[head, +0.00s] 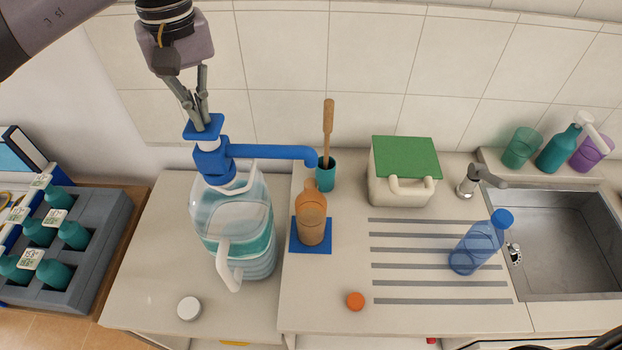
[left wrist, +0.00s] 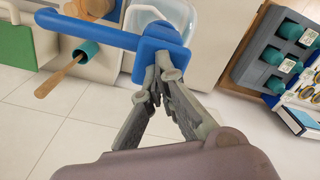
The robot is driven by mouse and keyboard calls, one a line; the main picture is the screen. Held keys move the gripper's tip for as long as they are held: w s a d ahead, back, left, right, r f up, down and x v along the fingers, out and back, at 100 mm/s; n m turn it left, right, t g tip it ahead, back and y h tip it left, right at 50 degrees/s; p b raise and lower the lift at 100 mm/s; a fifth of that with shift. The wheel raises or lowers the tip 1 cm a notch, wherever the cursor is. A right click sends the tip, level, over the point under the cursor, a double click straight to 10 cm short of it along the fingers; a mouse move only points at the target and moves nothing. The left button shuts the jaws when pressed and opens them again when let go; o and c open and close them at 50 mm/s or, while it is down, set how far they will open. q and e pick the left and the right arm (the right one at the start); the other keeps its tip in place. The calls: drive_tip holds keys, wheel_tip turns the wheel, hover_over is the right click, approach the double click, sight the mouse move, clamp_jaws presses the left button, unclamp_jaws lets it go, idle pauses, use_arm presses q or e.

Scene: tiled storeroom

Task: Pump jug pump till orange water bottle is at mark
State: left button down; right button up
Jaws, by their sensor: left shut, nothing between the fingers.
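The large clear jug (head: 240,215) stands on the left counter with water in its lower part. Its blue pump (head: 212,158) has a spout reaching right and a square blue top (head: 203,127). The orange water bottle (head: 312,215) stands upright on a blue mat (head: 311,249), near below the spout's end. Its water level and mark are too small to tell. My left gripper (head: 203,118) is shut and empty, fingertips at the pump top, apparently touching it. In the left wrist view the fingertips (left wrist: 160,82) meet over the blue pump (left wrist: 158,45). My right gripper is not seen.
A white cap (head: 189,308) and an orange cap (head: 355,301) lie near the front edge. A teal cup with a wooden-handled brush (head: 328,135), a green-lidded box (head: 404,170), a blue bottle (head: 480,243) and the sink stand right. A grey bottle rack (head: 85,245) is left.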

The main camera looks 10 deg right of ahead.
use_arm(q)
drive_tip(key=shift+f, duration=0.1)
drive_tip(key=shift+f+b, duration=1.1)
drive_tip(key=shift+f, duration=0.25)
drive_tip(key=shift+r, duration=0.1)
drive_tip(key=shift+r+p, duration=1)
drive_tip(key=shift+r, duration=0.35)
drive_tip(key=shift+f+b, duration=0.45)
drive_tip(key=shift+f, duration=0.15)
drive_tip(key=shift+r+p, duration=0.35)
drive_tip(key=shift+r, duration=0.35)
